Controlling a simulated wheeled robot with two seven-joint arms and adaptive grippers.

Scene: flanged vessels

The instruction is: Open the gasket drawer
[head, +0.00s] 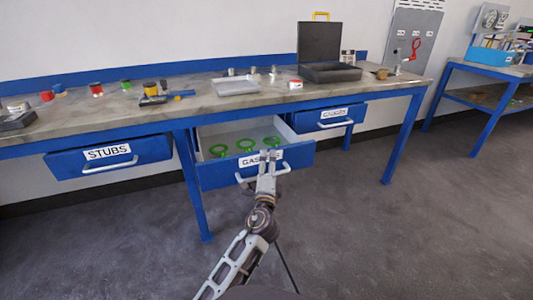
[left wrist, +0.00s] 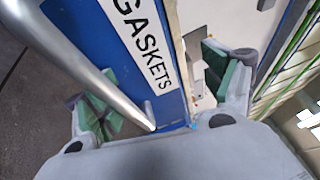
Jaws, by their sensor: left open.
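The blue gasket drawer (head: 215,177) stands pulled out from under the bench. Three green ring-shaped gaskets (head: 218,150) lie inside it. Its front carries a GASKETS label (left wrist: 140,40), partly hidden by my gripper in the head view, and a metal bar handle (left wrist: 70,60). My left gripper (head: 268,156) is at the drawer front, with its jaws apart. In the left wrist view, the green-padded fingers (left wrist: 160,92) lie on either side of the front panel, one on the handle side and one on the inner side. Contact cannot be told. My right gripper is out of view.
The workbench (head: 200,97) holds a tray (head: 236,86), an open black case (head: 320,50) and small parts. Floor in front is clear.

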